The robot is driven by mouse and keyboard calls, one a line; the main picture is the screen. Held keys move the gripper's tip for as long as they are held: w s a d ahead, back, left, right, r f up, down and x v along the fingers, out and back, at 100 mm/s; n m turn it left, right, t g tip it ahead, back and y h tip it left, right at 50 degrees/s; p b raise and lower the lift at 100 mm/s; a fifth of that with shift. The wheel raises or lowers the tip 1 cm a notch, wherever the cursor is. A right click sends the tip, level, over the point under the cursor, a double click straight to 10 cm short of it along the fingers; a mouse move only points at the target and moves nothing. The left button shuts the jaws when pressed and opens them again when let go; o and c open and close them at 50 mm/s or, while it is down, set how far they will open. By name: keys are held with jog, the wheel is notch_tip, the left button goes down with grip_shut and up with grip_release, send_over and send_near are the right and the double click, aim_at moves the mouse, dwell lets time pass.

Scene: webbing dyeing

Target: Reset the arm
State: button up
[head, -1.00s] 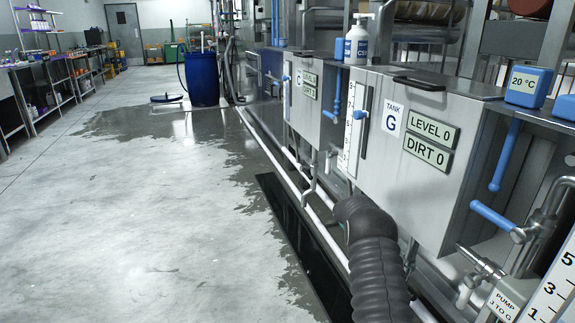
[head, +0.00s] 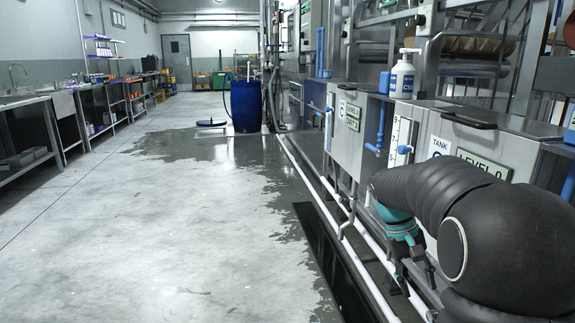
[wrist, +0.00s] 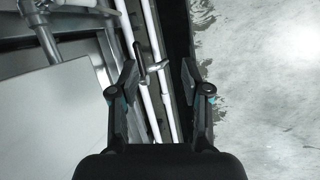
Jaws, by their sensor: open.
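My gripper (wrist: 158,75) is open and empty in the wrist view, its two dark fingers spread apart. White pipes (wrist: 150,60) and the dark floor channel show beyond and between the fingers, with wet floor to the right. In the head view my black-sleeved arm bends across the lower right, with my gripper (head: 418,272) pointing down beside the front of the tank row. The arm hides part of the steel tank labelled TANK (head: 440,146), whose level sign (head: 483,167) is partly covered.
A white bottle (head: 402,76) stands on the tanks. White pipes (head: 318,190) and a dark channel (head: 335,260) run along the floor. A blue barrel (head: 245,106) stands farther back. The floor at left is open, with benches (head: 60,125) along the wall.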

jog(key=s+a+r+t+y, duration=0.1)
jog(key=s+a+t, duration=0.3)
jog(key=s, duration=0.6)
jog(key=s+a+r+t+y, duration=0.2)
jog(key=s+a+t, duration=0.3)
jog(key=s+a, duration=0.3)
jog(key=shift+s+a+n+y, duration=0.3)
jog(key=shift+s+a, duration=0.05)
jog(key=shift+s, duration=0.9)
jog(key=shift+c, duration=0.5)
jog(key=shift+d, duration=0.1)
